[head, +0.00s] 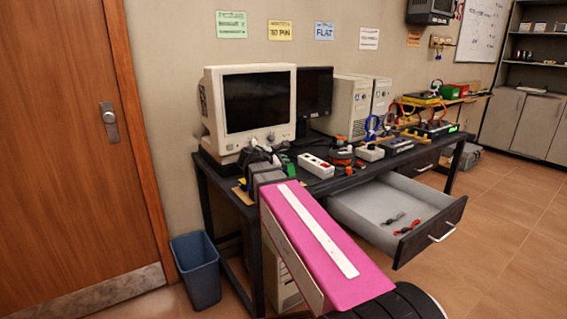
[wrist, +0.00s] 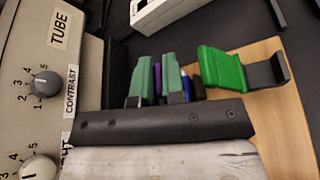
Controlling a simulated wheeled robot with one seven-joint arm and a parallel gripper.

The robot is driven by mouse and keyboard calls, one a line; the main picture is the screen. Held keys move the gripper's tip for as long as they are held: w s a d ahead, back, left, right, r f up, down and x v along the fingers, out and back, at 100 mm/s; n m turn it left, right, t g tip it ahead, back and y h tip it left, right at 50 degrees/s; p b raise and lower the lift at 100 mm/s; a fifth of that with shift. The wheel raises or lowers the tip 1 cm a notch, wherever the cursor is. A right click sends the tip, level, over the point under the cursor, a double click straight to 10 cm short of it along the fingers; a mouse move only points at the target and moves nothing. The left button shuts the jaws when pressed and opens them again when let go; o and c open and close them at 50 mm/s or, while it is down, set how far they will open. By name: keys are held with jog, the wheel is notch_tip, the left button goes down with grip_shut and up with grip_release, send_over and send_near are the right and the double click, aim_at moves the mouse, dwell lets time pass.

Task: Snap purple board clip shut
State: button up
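The wrist view shows my gripper (wrist: 159,80) with its two grey-green fingers close together over a wooden board. A narrow strip of the purple clip (wrist: 157,82) shows between the fingers; the rest of it is hidden. I cannot tell whether the fingers press on it or only stand around it, or how far the clip is closed. In the head view my gripper (head: 257,157) is at the near left end of the desk, in front of the monitor, and hides the purple clip.
A blue clip (wrist: 186,83) is right of the fingers, then a bright green clip (wrist: 222,68) on the wooden board (wrist: 275,100). The cream monitor (wrist: 45,60) stands close at left. A white power strip (head: 315,166) lies nearby. An open drawer (head: 345,207) juts out below the desk.

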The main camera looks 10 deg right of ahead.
jog(key=o, duration=0.4)
